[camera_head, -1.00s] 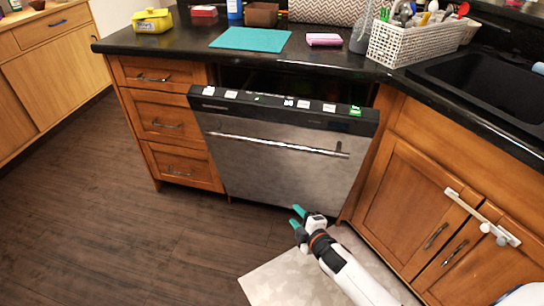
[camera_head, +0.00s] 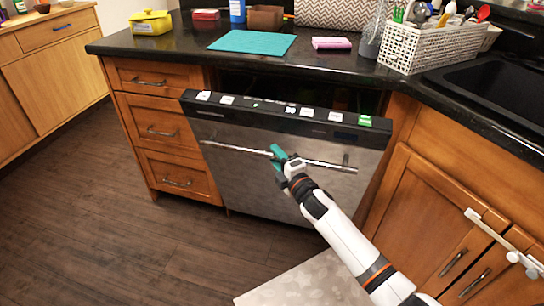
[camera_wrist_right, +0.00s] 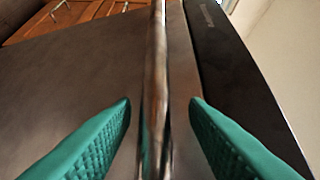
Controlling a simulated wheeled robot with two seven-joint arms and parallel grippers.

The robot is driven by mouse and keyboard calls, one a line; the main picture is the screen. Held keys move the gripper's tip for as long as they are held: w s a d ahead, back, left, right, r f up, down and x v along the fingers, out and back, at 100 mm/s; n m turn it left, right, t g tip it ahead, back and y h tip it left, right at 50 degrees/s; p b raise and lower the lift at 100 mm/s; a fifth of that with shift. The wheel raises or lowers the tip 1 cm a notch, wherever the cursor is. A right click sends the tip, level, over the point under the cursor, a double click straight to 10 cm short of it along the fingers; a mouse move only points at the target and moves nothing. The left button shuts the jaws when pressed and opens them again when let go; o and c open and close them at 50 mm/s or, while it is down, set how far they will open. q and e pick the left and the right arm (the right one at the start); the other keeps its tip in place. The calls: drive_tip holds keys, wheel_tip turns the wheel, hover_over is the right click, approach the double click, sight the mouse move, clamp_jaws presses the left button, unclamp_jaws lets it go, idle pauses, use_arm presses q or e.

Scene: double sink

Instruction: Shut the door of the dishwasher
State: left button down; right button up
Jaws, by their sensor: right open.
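The stainless dishwasher door (camera_head: 236,178) is tilted partly open, its black top panel (camera_head: 290,110) leaning out from the counter with a dark gap behind it. A long metal handle bar (camera_head: 235,148) runs across the door's upper part. My right gripper (camera_head: 279,160) is at the handle near its middle, with teal fingers. In the right wrist view, the handle (camera_wrist_right: 155,85) runs between the two open fingertips (camera_wrist_right: 160,105), with space on both sides. My left gripper is not in view.
Wooden drawers (camera_head: 160,130) stand left of the dishwasher, and cabinet doors (camera_head: 425,220) with a white lock bar stand right. The black counter (camera_head: 160,47) holds a teal mat (camera_head: 252,42) and a white basket (camera_head: 415,48). A light floor mat (camera_head: 300,285) lies below. The floor at left is clear.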

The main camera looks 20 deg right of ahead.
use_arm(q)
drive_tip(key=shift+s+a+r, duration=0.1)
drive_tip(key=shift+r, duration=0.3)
use_arm(e)
drive_tip(key=shift+w+a, duration=0.2)
drive_tip(key=shift+w, duration=0.5)
